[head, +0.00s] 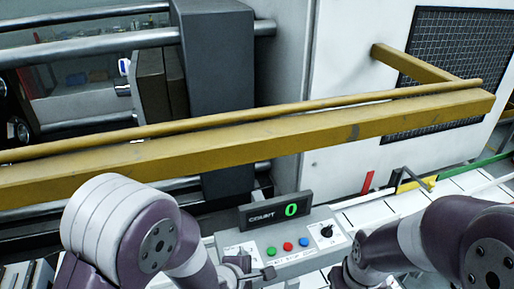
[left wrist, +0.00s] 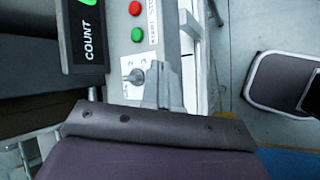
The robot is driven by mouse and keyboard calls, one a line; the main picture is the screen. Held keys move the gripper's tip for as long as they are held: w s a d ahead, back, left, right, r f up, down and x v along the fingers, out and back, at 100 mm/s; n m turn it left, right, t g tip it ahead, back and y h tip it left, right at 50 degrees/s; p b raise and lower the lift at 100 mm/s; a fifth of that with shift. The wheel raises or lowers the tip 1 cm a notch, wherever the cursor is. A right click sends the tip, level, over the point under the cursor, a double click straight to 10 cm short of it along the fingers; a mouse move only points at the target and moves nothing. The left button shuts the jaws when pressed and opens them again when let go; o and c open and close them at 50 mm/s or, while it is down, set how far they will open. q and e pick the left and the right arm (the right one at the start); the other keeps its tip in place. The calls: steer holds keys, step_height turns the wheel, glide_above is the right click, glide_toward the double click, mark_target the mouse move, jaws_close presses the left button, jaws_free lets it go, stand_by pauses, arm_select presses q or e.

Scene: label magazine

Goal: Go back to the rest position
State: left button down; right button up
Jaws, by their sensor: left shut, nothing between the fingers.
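My left gripper (head: 256,272) is shut and empty at the lower left of a grey control panel (head: 290,262). In the left wrist view its fingers (left wrist: 164,88) are together beside a selector knob (left wrist: 136,76) marked with numbers. I cannot tell whether they touch the panel. The panel carries a green button (head: 271,251), a red button (head: 288,246), a blue button (head: 304,242) and a black knob (head: 326,231). A display (head: 275,212) above it reads COUNT and a green 0. My right arm comes in at the lower right, but its gripper is out of view.
A yellow beam (head: 250,135) crosses the head view behind the panel, before dark machine parts and a white cabinet (head: 350,120) with a black mesh. A white slatted surface (head: 385,208) lies right of the panel.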

arm_select(q)
steer(key=s+a+f+m+g+y+b, duration=0.2)
steer(key=s+a+f+m+b, duration=0.1)
steer(key=a+m+b, duration=0.3)
steer(key=s+a+f+m+g+y+b, duration=0.3)
steer(key=s+a+f+m+b, duration=0.1)
steer(key=a+m, duration=0.7)
steer(key=shift+s+g+b, duration=0.3)
steer(key=shift+s+b, duration=0.25)
steer(key=shift+b, duration=0.65)
arm_select(e)
step_height(320, 180, down, 12)
steer(key=shift+w+d+f, duration=0.15)
steer(key=shift+w+f, duration=0.1)
arm_select(q)
steer(key=shift+d, duration=0.1)
